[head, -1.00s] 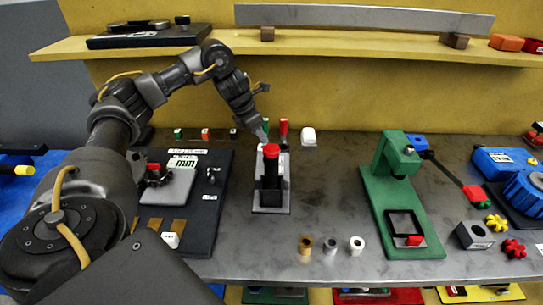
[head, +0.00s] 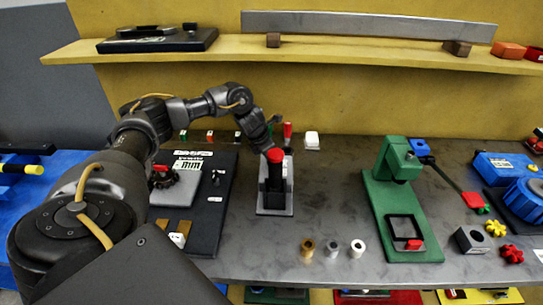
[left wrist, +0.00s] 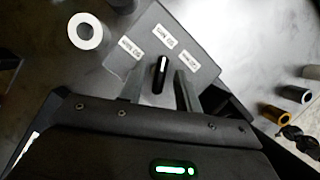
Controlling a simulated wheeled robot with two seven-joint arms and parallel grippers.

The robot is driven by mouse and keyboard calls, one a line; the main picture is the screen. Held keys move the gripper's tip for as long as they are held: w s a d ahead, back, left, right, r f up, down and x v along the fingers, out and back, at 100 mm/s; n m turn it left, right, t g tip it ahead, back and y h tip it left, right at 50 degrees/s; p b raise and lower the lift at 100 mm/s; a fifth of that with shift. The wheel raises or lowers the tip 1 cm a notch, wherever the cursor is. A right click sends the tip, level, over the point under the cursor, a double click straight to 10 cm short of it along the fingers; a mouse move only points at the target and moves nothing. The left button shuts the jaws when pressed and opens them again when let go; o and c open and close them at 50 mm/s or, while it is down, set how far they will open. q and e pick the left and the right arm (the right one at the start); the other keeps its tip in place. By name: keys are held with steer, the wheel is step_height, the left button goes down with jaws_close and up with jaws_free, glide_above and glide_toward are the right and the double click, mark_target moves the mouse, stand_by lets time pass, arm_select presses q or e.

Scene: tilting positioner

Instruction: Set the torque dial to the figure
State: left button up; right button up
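The torque dial (left wrist: 161,74) shows in the left wrist view as a small black knob with a white line along it. It stands on a grey plate (left wrist: 150,22) with several white labels around it; their print is too small to read surely. My left gripper (left wrist: 160,88) is open, one finger on each side of the knob, with gaps visible. I cannot tell how far above the plate the fingertips are. In the head view my left gripper (head: 268,146) is at the red-topped stand, its tips partly hidden. I cannot make out the dial there. My right gripper is out of view.
The red-topped stand (head: 276,157) is close to the left gripper. A green press (head: 378,205) stands to the right. Several rings, including a gold one (head: 307,246), stand near the front edge. A dark panel (head: 207,228) lies left.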

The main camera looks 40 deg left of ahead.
arm_select(q)
jaws_close()
steer(key=shift+r+n, duration=0.1)
steer(key=shift+n, duration=0.2)
steer(key=shift+n+t+y+p, duration=0.3)
steer(key=shift+n+y+p, duration=0.3)
steer(key=shift+n, duration=0.3)
steer(key=n+p, duration=0.1)
steer(key=n+y+p, duration=0.1)
steer(key=n, duration=0.1)
steer(key=shift+d+r+n, duration=0.2)
steer(key=shift+n, duration=0.1)
steer(key=n+y+p, duration=0.1)
steer(key=n+p, duration=0.3)
steer(key=shift+y, duration=0.3)
steer(key=shift+w+f+n+g+y+p, duration=0.15)
steer(key=shift+n+g+y+p, duration=0.25)
steer(key=shift+n+p, duration=0.45)
steer(key=shift+n, duration=0.25)
